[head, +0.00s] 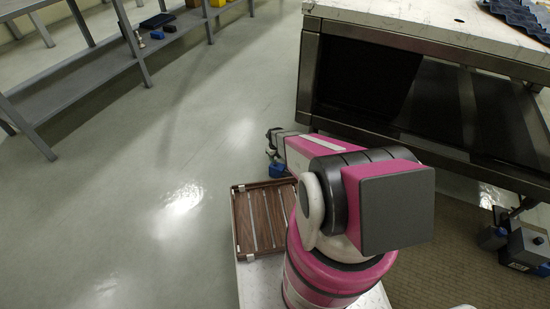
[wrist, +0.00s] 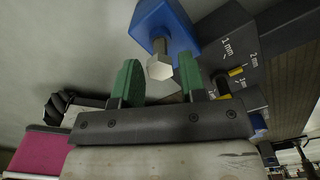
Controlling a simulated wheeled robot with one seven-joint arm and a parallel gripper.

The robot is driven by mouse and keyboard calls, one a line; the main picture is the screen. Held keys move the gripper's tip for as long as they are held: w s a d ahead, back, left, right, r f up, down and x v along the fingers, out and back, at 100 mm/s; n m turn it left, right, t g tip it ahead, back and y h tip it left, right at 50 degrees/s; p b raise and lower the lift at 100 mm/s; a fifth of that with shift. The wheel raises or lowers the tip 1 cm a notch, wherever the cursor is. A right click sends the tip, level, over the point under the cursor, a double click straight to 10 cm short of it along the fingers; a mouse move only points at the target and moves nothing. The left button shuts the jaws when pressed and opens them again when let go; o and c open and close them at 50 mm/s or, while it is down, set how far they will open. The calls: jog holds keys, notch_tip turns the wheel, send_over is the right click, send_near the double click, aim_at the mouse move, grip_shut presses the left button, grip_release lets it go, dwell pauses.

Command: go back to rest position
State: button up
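My gripper (wrist: 158,68) shows in the wrist view with two green fingertips spread apart. A blue block (wrist: 168,27) with a pale metal hex end (wrist: 160,67) is in front of the fingers. The hex end appears in the gap between them, with space showing on both sides; its depth relative to the tips is unclear. In the head view my pink arm reaches away and slightly left, and its dark far end sits just beyond the wooden tray (head: 235,225). A small blue part (head: 278,170) shows there; the fingers themselves cannot be made out.
Dark grey blocks marked in mm (wrist: 245,55) lie right of the fingers. A pale-topped workbench (head: 430,25) stands at right, close to my arm. Grey shelving (head: 90,75) is at upper left. A grey and blue device (head: 525,245) is at far right. The left floor is clear.

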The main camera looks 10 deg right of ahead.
jog(key=c, duration=0.6)
jog(key=n, duration=0.7)
jog(key=shift+c, duration=0.2)
jog(key=n, duration=0.5)
jog(key=shift+r+n, duration=0.1)
jog(key=shift+n, duration=0.2)
jog(key=n, duration=0.7)
jog(key=shift+r, duration=0.1)
jog(key=n, duration=0.4)
jog(key=shift+n, duration=1.1)
jog(key=shift+r, duration=0.2)
jog(key=shift+r, duration=3.35)
